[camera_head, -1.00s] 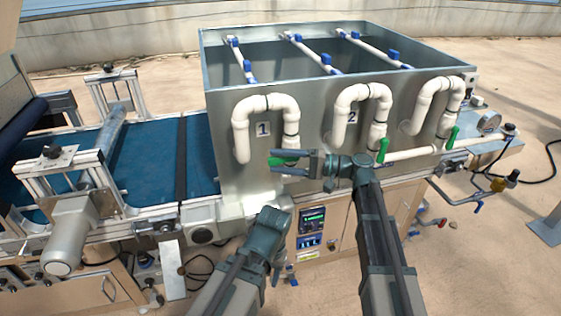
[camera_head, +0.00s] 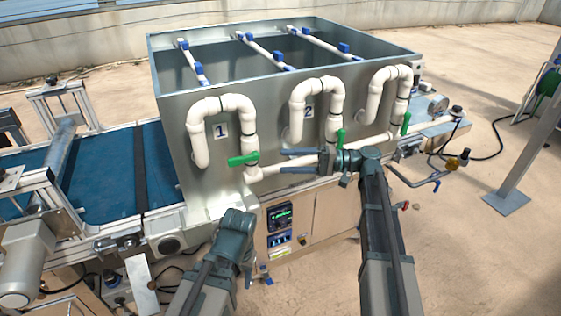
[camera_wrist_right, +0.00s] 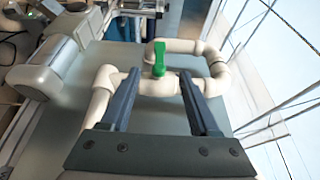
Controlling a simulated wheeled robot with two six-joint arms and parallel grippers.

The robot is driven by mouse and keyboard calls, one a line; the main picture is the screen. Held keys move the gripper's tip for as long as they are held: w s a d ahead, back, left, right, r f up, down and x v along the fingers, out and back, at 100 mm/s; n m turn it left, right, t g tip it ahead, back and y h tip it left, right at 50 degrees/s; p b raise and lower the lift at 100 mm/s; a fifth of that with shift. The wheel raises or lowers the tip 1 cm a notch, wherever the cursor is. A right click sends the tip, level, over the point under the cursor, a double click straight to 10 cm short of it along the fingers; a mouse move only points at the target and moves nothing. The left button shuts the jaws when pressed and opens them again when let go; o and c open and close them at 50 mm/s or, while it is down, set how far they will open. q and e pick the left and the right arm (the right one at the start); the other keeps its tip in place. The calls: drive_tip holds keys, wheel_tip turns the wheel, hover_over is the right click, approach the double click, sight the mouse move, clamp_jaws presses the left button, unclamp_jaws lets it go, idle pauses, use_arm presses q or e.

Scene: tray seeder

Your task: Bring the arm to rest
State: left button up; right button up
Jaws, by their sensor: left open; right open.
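My right gripper (camera_head: 283,161) is open and empty in front of the steel tank, its fingers pointing left. The green handle (camera_head: 243,159) of the pipe marked 1 lies level, left of the fingertips and apart from them. In the right wrist view this handle (camera_wrist_right: 159,58) shows beyond the gap between the two open fingers (camera_wrist_right: 160,82). The green handles of pipe 2 (camera_head: 340,139) and the third pipe (camera_head: 405,123) stand upright. My left gripper (camera_head: 247,268) is low at the front, bent downward; its fingers are hard to make out.
The steel tank (camera_head: 270,115) with white pipes stands behind my grippers. A control panel (camera_head: 280,216) sits below it, between my arms. A blue conveyor belt (camera_head: 105,175) is at the left. A grey post (camera_head: 525,155) stands at the right, with open floor before it.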

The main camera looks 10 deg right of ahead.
idle(0.4)
drive_tip(key=s+a+f+n+g+h+p, duration=0.2)
drive_tip(key=s+a+f+g+h+p, duration=0.1)
drive_tip(key=s+a+f+h, duration=0.85)
drive_tip(key=s+d+f+n+t+h+p, duration=0.1)
drive_tip(key=s+d+f+n+h+p, duration=0.1)
drive_tip(key=s+d+f+h, duration=0.3)
drive_tip(key=s+d+h, duration=0.2)
drive_tip(key=s+h, duration=0.1)
drive_tip(key=s, duration=0.1)
drive_tip(key=shift+s+f+n+t, duration=0.15)
drive_tip(key=shift+f+n+t, duration=0.15)
drive_tip(key=shift+f+n, duration=0.1)
